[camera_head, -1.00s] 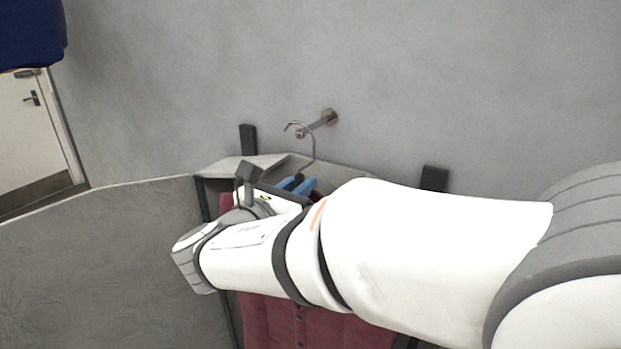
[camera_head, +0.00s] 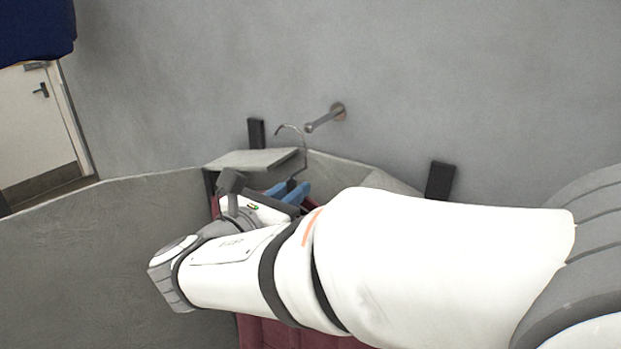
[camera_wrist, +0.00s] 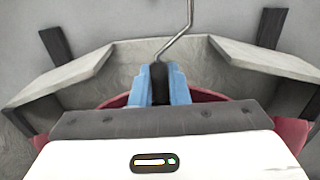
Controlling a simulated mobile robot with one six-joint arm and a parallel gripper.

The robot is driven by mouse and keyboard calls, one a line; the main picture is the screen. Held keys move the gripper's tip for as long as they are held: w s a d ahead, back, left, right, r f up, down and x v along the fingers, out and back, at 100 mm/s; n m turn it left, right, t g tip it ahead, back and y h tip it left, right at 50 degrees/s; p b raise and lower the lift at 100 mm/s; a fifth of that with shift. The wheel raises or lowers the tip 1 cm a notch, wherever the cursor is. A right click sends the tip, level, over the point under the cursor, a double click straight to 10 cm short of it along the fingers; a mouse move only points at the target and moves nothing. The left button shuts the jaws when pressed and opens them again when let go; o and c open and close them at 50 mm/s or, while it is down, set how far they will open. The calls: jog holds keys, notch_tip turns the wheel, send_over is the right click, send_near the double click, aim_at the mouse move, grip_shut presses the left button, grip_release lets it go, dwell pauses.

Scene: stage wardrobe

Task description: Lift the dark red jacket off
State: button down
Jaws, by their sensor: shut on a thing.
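The dark red jacket (camera_head: 285,334) hangs below my arm, and most of it is hidden behind the arm. Its red shoulders also show in the wrist view (camera_wrist: 291,133), on both sides of my gripper. My gripper (camera_head: 293,191) has blue fingers. In the wrist view (camera_wrist: 159,84) they are shut on the dark neck of the hanger, just under its metal hook (camera_wrist: 180,40). In the head view the hook (camera_head: 291,130) stands to the left of the wall peg (camera_head: 326,117), apart from it. The peg is bare.
A grey panel enclosure with a flat ledge (camera_head: 254,158) stands around the jacket, and a curved panel (camera_head: 90,240) runs left. Dark brackets (camera_head: 440,181) sit on the wall (camera_head: 450,70). A dark blue thing (camera_head: 35,28) hangs at top left, above a white door (camera_head: 35,120).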

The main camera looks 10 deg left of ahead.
jog(key=shift+s+a+r, duration=0.1)
jog(key=shift+s, duration=0.1)
dwell(0.3)
jog(key=p+v, duration=0.1)
jog(key=v, duration=0.7)
